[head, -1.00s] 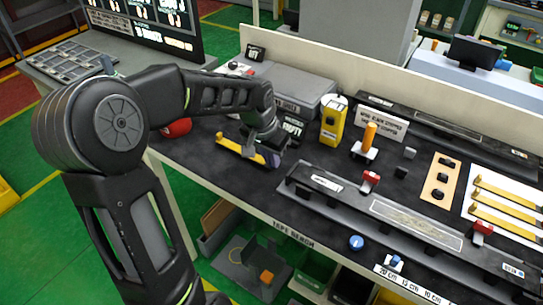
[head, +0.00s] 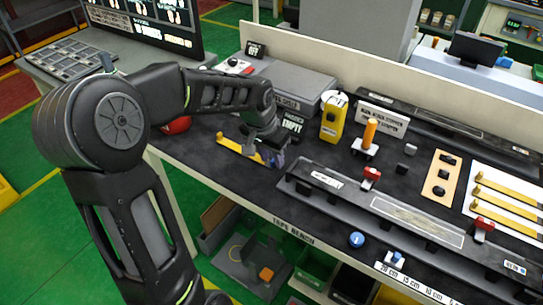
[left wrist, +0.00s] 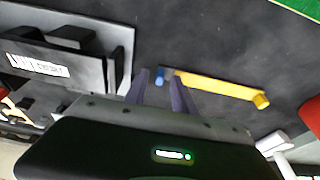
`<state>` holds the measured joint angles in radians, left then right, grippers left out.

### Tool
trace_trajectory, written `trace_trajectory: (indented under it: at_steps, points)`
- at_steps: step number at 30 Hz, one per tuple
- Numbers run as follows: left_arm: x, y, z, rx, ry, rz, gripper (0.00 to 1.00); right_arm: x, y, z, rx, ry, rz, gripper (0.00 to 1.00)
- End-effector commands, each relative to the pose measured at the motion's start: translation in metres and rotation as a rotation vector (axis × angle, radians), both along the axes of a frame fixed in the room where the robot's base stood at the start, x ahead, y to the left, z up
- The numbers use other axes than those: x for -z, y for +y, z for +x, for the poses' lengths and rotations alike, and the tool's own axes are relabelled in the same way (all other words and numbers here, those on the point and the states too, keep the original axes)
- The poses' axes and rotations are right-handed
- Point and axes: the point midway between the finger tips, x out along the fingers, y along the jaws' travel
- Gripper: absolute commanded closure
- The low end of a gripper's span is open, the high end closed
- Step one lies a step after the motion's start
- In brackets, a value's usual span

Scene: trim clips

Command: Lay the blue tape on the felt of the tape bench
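A small blue piece (left wrist: 160,76), perhaps the blue tape, shows in the left wrist view on the dark surface, between and just beyond my left fingertips. In the head view it is hidden or too small to tell from the fingers. My left gripper (head: 271,157) is low over the left part of the tape bench (head: 200,157). Its fingers (left wrist: 159,82) stand apart, with dark gaps on both sides of the blue piece. The dark felt-like top (head: 232,178) covers the bench. My right gripper is not in view.
A yellow strip (head: 236,146) lies beside the left gripper. It also shows in the left wrist view (left wrist: 222,87). A grey box (head: 290,82), a yellow device (head: 332,118) and a long grey fixture (head: 340,200) with red clamps stand near.

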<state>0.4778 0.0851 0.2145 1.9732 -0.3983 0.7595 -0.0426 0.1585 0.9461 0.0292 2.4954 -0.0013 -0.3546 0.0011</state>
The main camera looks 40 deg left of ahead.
Motion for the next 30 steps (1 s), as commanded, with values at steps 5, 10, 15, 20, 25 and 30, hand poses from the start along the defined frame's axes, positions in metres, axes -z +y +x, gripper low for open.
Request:
trace_trajectory:
  at_steps: [5, 10, 15, 20, 25, 30]
  points:
    - [0.000, 0.000, 0.000, 0.000, 0.000, 0.000, 0.65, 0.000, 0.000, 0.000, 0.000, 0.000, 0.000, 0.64]
    - [-0.002, 0.000, 0.000, 0.000, -0.001, 0.000, 0.65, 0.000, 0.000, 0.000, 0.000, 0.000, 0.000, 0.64]
    - [-0.019, 0.000, -0.004, -0.001, -0.003, 0.002, 0.65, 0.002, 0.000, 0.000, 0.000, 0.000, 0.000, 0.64]
    - [-0.044, 0.001, -0.011, -0.002, -0.004, 0.002, 0.65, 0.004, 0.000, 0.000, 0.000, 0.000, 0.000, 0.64]
    - [-0.067, 0.000, -0.018, 0.000, -0.003, 0.001, 0.65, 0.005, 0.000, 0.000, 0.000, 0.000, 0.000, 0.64]
    - [-0.075, 0.000, -0.021, 0.000, 0.000, 0.000, 0.65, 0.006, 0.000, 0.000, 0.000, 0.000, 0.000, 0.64]
